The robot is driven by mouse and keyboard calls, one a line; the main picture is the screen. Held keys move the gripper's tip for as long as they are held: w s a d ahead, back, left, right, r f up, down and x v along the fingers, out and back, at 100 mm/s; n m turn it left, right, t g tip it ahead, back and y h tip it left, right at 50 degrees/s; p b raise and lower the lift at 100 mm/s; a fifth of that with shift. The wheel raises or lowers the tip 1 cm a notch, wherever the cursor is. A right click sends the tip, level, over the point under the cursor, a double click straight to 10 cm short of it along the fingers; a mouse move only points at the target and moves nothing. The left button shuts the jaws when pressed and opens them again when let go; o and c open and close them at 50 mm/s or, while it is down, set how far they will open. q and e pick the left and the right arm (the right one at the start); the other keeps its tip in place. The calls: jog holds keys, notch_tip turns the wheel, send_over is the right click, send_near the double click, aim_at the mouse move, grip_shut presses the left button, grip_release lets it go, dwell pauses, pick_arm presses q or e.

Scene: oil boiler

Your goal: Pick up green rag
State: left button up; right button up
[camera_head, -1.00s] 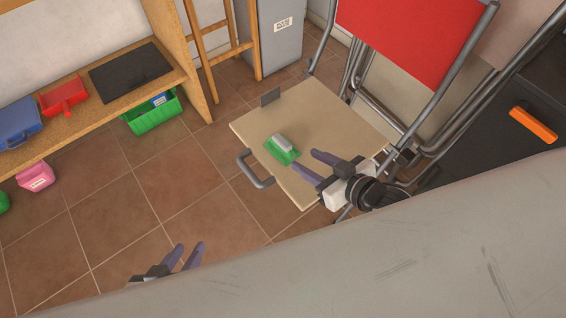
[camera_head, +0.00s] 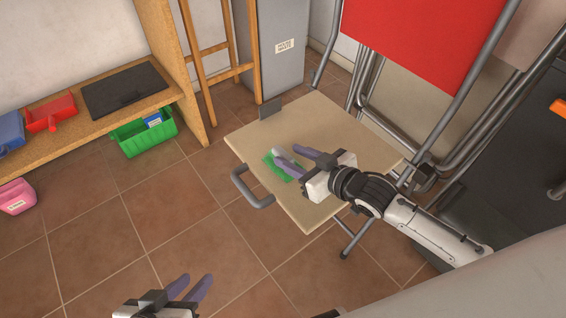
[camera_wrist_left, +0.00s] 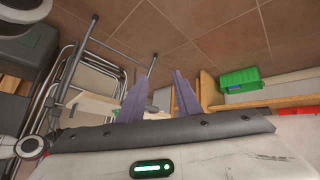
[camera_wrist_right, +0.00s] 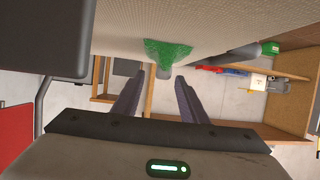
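The green rag (camera_head: 271,161) lies on the seat of a light wooden folding chair or small table (camera_head: 313,213). My right gripper (camera_head: 286,150) is open, with its fingers over the rag and partly hiding it in the head view. In the right wrist view, the rag (camera_wrist_right: 168,48) shows just beyond the two parted fingers (camera_wrist_right: 160,75), with a small greyish part between the tips. I cannot tell whether the fingers touch it. My left gripper (camera_head: 196,279) is open and empty, low over the floor; its fingers (camera_wrist_left: 160,75) are apart in the left wrist view.
A grey handle (camera_head: 252,188) sticks out from the seat's left edge. Metal chair tubes and a red panel (camera_head: 425,40) stand at the right. A green bin (camera_head: 146,133) is beneath a wooden shelf at the left. The tiled floor in between is clear.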

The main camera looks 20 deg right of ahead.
aim_at(286, 156)
jog(key=b+x, duration=0.1)
jog(key=x, duration=0.3)
jog(key=shift+s+a+f, duration=0.1)
jog(key=shift+s, duration=0.1)
grip_shut()
